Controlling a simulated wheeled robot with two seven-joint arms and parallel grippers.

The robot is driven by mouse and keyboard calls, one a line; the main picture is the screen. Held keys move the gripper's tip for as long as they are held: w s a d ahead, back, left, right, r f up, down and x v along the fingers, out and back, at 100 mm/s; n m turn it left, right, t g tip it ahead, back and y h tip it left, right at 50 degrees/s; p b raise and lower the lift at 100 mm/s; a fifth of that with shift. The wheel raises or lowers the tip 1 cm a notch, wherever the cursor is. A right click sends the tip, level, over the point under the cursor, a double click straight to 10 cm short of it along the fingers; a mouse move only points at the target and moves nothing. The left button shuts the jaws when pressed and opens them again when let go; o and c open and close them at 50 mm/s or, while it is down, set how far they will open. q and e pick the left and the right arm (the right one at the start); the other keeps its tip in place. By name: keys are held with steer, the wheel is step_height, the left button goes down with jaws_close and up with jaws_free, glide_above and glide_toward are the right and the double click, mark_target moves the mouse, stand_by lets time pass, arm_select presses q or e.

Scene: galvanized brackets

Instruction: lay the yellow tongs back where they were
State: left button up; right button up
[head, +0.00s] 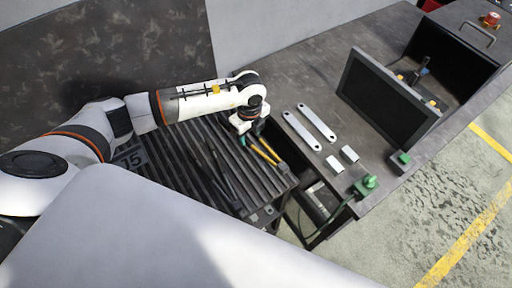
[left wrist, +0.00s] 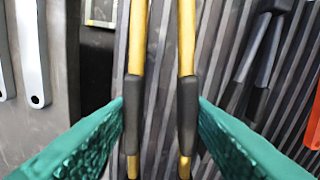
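The yellow tongs (head: 264,153) are at the right side of the dark ribbed surface in the head view, partly hidden by my left gripper (head: 246,122). In the left wrist view, their two yellow arms with black grips (left wrist: 134,110) run nearly parallel between the green fingers of my left gripper (left wrist: 160,102). The fingertips meet the outer sides of the black grips, so the gripper is shut on the tongs. I cannot tell whether the tongs touch the ribs below. My right gripper is not in view.
Dark-handled tools (head: 221,172) lie on the ribbed surface (head: 180,160), left of the tongs. Two pale flat bars (head: 301,131), small light blocks (head: 349,154) and a green-topped piece (head: 365,186) lie on the grey bench. A black screen-like panel (head: 383,98) stands farther right.

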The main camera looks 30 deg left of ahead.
mark_target(249, 152)
arm_select(q)
steer(key=f+b, duration=0.3)
steer(key=f, duration=0.1)
steer(key=f+b, duration=0.3)
steer(key=f, duration=0.1)
steer(key=shift+w+a+f, duration=0.15)
steer(key=shift+a+f, duration=0.05)
steer(key=shift+f, duration=0.1)
arm_select(e)
step_height(249, 152, down, 6)
steer(key=shift+a+f, duration=0.2)
steer(key=shift+f, duration=0.05)
steer(key=shift+s, duration=0.1)
arm_select(q)
steer(key=o, duration=0.6)
steer(key=shift+o, duration=0.2)
steer(key=shift+r, duration=0.15)
step_height(249, 152, up, 12)
steer(key=b, duration=0.2)
steer(key=shift+d+b, duration=0.25)
steer(key=shift+b, duration=0.1)
arm_select(e)
step_height(249, 152, down, 2)
steer(key=shift+a+f, duration=0.1)
arm_select(q)
steer(key=shift+s+f, duration=0.2)
steer(key=shift+s, duration=0.05)
